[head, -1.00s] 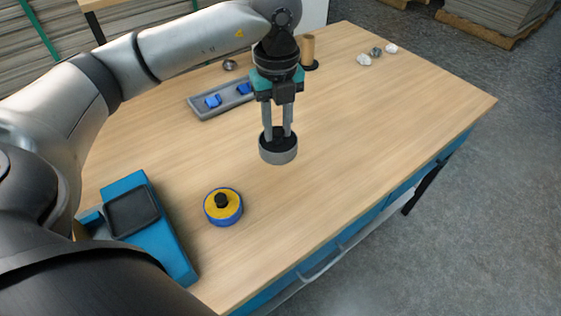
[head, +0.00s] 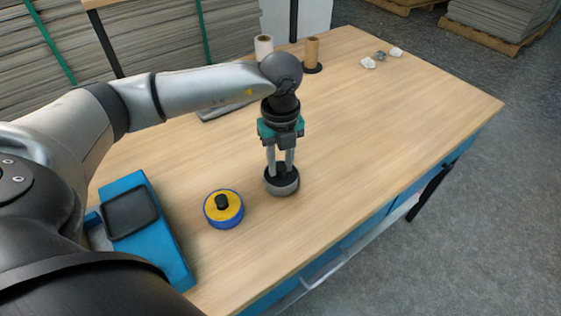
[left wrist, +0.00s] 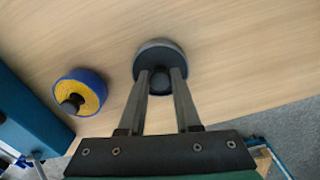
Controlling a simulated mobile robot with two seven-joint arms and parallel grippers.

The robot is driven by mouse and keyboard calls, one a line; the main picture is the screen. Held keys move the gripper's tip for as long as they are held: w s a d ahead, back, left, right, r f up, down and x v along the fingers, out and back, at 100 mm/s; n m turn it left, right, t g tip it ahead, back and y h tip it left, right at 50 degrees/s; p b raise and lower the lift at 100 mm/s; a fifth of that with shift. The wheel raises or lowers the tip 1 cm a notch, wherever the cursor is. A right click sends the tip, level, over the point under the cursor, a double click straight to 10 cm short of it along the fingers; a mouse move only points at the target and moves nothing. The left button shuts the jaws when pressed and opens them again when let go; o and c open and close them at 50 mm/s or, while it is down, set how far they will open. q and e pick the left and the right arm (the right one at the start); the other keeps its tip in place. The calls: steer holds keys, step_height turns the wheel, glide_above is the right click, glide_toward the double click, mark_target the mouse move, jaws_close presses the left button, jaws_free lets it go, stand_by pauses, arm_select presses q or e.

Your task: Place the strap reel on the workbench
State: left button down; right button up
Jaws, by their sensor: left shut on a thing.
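The strap reel (head: 283,187) is a round grey reel with a dark top and a black centre knob. My left gripper (head: 281,168) points down and is shut on its knob. The reel is upright, at or just above the workbench (head: 370,140); I cannot tell whether it touches. In the left wrist view the fingers (left wrist: 162,76) close on the knob of the reel (left wrist: 160,48). My right gripper is not in view.
A blue and yellow reel (head: 223,208) with a black knob stands left of the held reel. A blue device (head: 150,232) lies further left. A brown roll (head: 312,52) and a white roll (head: 264,48) stand at the back. The bench's right half is clear.

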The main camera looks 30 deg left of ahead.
mark_target(281, 166)
arm_select(q)
steer(key=shift+f, duration=0.1)
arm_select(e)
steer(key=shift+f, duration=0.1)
arm_select(q)
steer(key=c, duration=0.6)
jaws_free()
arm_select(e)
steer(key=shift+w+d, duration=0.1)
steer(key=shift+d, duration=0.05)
arm_select(q)
steer(key=shift+r, duration=0.25)
step_height(281, 166, up, 7)
steer(key=shift+w+f+p, duration=0.1)
steer(key=shift+f+p, duration=0.05)
steer(key=shift+p, duration=0.75)
step_height(281, 166, up, 5)
steer(key=shift+r+p, duration=0.1)
steer(key=shift+p, duration=0.3)
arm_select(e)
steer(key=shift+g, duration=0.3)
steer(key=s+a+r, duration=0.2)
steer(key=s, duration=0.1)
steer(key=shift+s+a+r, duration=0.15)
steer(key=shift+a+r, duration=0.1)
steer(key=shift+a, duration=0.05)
